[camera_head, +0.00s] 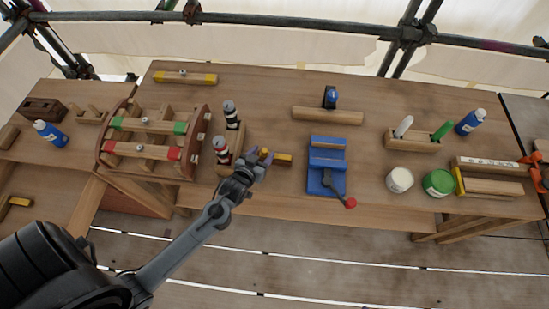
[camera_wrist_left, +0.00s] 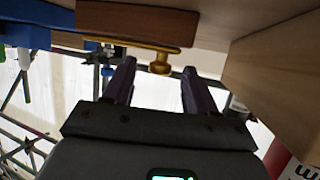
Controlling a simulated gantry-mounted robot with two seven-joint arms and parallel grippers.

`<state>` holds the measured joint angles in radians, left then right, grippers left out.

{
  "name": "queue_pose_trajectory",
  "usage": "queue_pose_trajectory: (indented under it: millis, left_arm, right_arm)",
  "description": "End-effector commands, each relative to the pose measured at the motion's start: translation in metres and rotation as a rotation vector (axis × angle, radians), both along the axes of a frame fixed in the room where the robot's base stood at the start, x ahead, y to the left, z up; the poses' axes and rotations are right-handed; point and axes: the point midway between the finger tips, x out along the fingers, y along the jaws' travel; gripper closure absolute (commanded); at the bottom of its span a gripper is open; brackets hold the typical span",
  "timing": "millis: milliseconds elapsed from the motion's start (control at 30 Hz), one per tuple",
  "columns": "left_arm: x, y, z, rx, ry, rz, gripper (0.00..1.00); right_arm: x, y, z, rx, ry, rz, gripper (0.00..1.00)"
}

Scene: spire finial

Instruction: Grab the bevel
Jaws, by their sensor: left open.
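The bevel (camera_head: 284,158) lies on the workbench, with a wooden stock and yellow brass parts. In the left wrist view its dark wooden stock (camera_wrist_left: 135,22) shows at the top, with a brass plate and a round brass knob (camera_wrist_left: 160,66). My left gripper (camera_head: 261,160) is at the bevel's left end, above the bench. In the left wrist view the gripper (camera_wrist_left: 158,78) is open, and the knob appears between its two fingertips. I cannot tell whether the fingers touch it. My right gripper is not in view.
Striped bottles (camera_head: 220,145) in a wooden holder stand just left of the gripper. A blue vise-like fixture (camera_head: 326,165) with a red-tipped handle is to the right. A red-and-green wooden rack (camera_head: 150,140) is further left.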

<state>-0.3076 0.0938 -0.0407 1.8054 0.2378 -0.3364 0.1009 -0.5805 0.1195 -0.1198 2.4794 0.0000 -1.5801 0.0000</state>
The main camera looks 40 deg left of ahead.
Motion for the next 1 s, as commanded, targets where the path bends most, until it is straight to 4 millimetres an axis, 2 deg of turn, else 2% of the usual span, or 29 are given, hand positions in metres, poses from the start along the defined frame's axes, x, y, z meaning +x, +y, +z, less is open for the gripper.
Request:
queue_pose_trajectory:
  millis: [300, 667, 1000]
  left_arm:
    - [0.0032, 0.0007, -0.0016, 0.000, 0.001, 0.000, 0.45]
    - [0.0030, 0.0004, -0.0016, 0.000, 0.001, 0.000, 1.00]
    - [0.0031, 0.0004, -0.0011, 0.000, 0.000, -0.001, 1.00]
  right_arm:
    - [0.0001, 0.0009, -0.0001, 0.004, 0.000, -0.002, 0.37]
    - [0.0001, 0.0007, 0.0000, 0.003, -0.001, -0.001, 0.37]
    - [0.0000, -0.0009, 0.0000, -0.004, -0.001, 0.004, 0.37]
